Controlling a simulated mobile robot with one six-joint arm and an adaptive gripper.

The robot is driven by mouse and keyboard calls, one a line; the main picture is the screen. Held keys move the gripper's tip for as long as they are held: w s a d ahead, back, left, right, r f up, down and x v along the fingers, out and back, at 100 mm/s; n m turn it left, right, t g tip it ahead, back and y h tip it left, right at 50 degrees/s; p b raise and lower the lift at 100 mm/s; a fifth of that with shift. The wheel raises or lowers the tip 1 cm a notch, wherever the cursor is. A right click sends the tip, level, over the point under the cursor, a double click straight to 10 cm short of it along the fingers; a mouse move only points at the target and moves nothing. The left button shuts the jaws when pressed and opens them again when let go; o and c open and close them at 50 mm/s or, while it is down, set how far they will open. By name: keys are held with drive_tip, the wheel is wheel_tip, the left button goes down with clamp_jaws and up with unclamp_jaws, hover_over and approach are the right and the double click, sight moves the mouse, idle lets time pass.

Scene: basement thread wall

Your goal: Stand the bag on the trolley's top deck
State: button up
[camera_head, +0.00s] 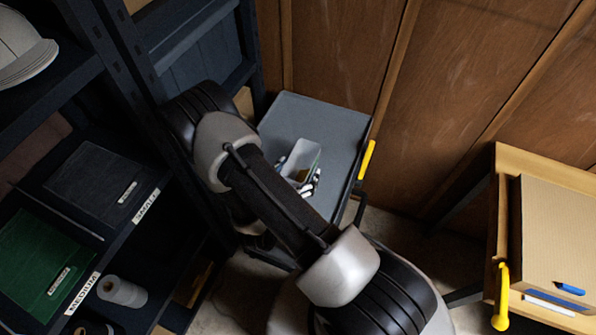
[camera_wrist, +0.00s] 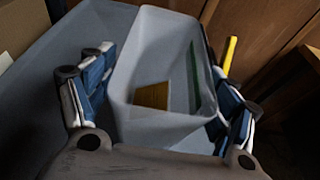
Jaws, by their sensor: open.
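The bag (camera_head: 304,155) is a pale grey, open-topped holder with something yellow-brown and something green inside. It stands upright on the grey top deck (camera_head: 325,118) of the trolley, towards its near side. In the wrist view the bag (camera_wrist: 160,128) fills the middle, its open mouth facing up. My gripper (camera_head: 299,176) is open, with one blue-and-white finger on each side of the bag. In the wrist view my gripper (camera_wrist: 162,75) shows gaps beside the bag; the right finger is very near its wall. My arm hides part of the deck's near edge.
The trolley has a yellow handle (camera_head: 367,160) on its right. Dark shelving with a green box (camera_head: 40,262), a black box (camera_head: 98,185) and a roll (camera_head: 120,290) stands left. A wooden table with a cardboard box (camera_head: 555,235) stands right. The deck's far part is clear.

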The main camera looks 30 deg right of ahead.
drive_tip(key=r+p+v, duration=0.1)
drive_tip(key=p+v, duration=0.1)
drive_tip(key=v, duration=1)
drive_tip(key=s+d+r+m+g, duration=0.3)
drive_tip(key=r+m+g, duration=0.2)
drive_tip(key=r+m, duration=0.3)
drive_tip(key=s+d+r+m+g, duration=0.35)
drive_tip(key=r+m, duration=0.35)
drive_tip(key=r, duration=0.3)
drive_tip(key=s+a+r+m+t+y, duration=0.2)
drive_tip(key=s+a+r+m+y, duration=0.1)
drive_tip(key=a+r+m+y, duration=0.1)
drive_tip(key=s+a+r+m+t+y, duration=0.2)
drive_tip(key=r+m+y, duration=0.4)
drive_tip(key=r, duration=0.3)
drive_tip(key=s+a+y, duration=0.1)
drive_tip(key=a, duration=0.1)
drive_tip(key=shift+a+r+m+y, duration=0.2)
drive_tip(key=shift+a+m+y, duration=0.1)
drive_tip(key=shift+a, duration=0.05)
drive_tip(key=shift+s, duration=0.1)
